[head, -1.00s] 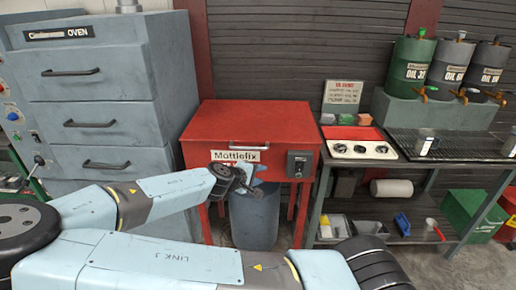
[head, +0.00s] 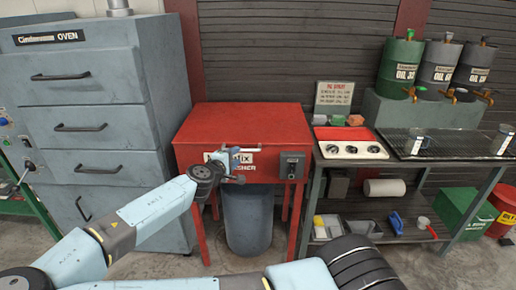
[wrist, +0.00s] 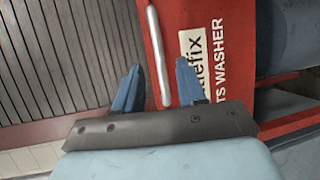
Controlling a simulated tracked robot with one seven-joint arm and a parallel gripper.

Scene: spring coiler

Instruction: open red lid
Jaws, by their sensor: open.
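The red lid (head: 245,120) is the flat top of the red parts washer and lies closed. Its pale bar handle (head: 258,147) runs along the front edge; my gripper hides part of it in the head view. My gripper (head: 236,160) is at the washer's front, by the white label. In the wrist view my gripper (wrist: 157,82) is open, with two blue fingers apart and nothing held. The handle (wrist: 157,55) shows lengthwise between the fingertips there. I cannot tell how far it is from them or whether they touch it.
A grey-blue oven cabinet (head: 85,125) stands close on the left. A dark control box (head: 292,166) is on the washer's front right. A bench (head: 455,146) with a white tray (head: 348,143) adjoins on the right. A grey bin (head: 247,220) sits beneath the washer.

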